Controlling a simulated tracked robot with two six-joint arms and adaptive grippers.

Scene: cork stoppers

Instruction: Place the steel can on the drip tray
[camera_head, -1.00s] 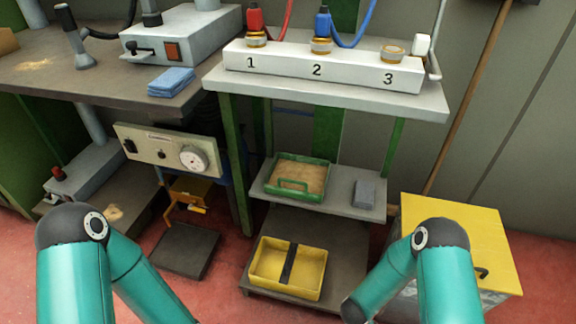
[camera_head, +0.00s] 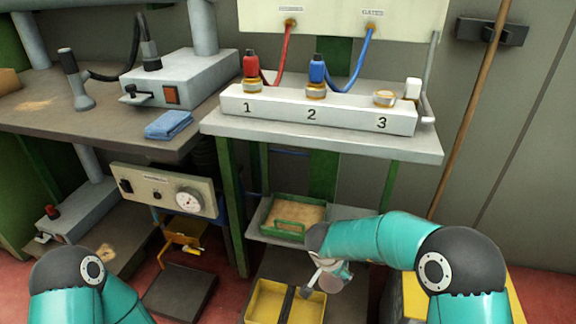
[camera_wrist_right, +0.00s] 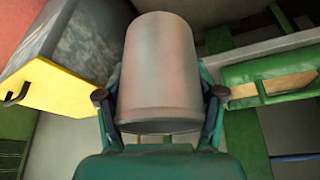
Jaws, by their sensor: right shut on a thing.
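The steel can (camera_wrist_right: 158,65) is a dull grey-pink cylinder in the right wrist view. My right gripper (camera_wrist_right: 160,95) is shut on it, with a dark finger at either side. In the head view a pale part of the can or gripper shows below my right forearm, above the yellow two-part tray (camera_head: 258,301); its details are too small to tell. A dark flat tray (camera_head: 180,292) lies low at the left of it. I cannot tell for certain which is the drip tray. My left gripper is out of view; only its arm shows.
A green tray (camera_head: 292,225) with cork-coloured contents sits on the lower shelf. Above it stands a white block (camera_head: 340,113) numbered 1 to 3 on a bench. A yellow-topped box shows in the right wrist view (camera_wrist_right: 62,90). A broom handle (camera_head: 483,80) leans at the right.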

